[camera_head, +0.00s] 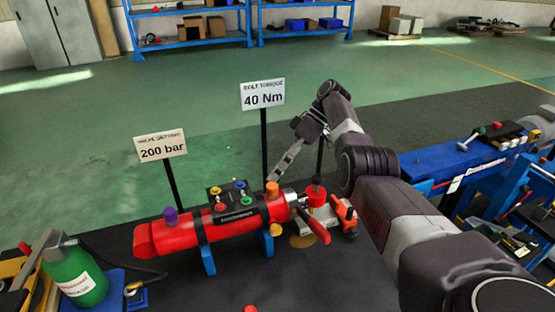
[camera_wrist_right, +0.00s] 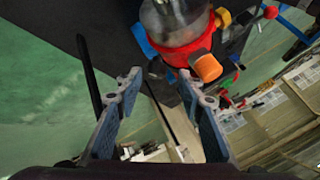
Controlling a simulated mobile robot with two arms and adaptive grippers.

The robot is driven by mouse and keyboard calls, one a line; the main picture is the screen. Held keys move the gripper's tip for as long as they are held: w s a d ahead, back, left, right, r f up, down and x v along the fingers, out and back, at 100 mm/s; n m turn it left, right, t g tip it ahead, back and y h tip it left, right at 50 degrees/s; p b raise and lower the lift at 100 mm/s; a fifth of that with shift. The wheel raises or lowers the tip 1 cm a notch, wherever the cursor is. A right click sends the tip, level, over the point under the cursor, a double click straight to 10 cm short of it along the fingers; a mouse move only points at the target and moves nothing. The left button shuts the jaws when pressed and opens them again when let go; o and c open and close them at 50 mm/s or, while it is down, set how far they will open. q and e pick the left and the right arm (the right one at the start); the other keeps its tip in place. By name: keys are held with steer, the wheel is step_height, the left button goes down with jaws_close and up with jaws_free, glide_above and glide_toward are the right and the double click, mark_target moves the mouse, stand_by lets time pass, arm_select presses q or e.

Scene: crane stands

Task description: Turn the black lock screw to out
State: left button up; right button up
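A red cylinder (camera_head: 185,237) lies on blue supports on the dark floor, with coloured knobs on top. At its right end is a small black knob (camera_head: 317,182) on a red part, which looks like the black lock screw. My right gripper (camera_head: 277,172) hangs above and behind the orange knob (camera_head: 272,189), left of the black knob and apart from it. In the right wrist view the gripper (camera_wrist_right: 160,86) is open and empty, with an orange knob (camera_wrist_right: 207,67) and red collar beyond its fingers. I cannot pick out the black screw there. My left gripper is out of view.
Two sign posts stand behind the cylinder: a 200 bar sign (camera_head: 161,146) and a 40 Nm sign (camera_head: 263,95). A green bottle (camera_head: 77,277) is at lower left. Blue benches (camera_head: 455,160) with tools stand at right.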

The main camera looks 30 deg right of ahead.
step_height(320, 180, up, 9)
stand_by(0.7)
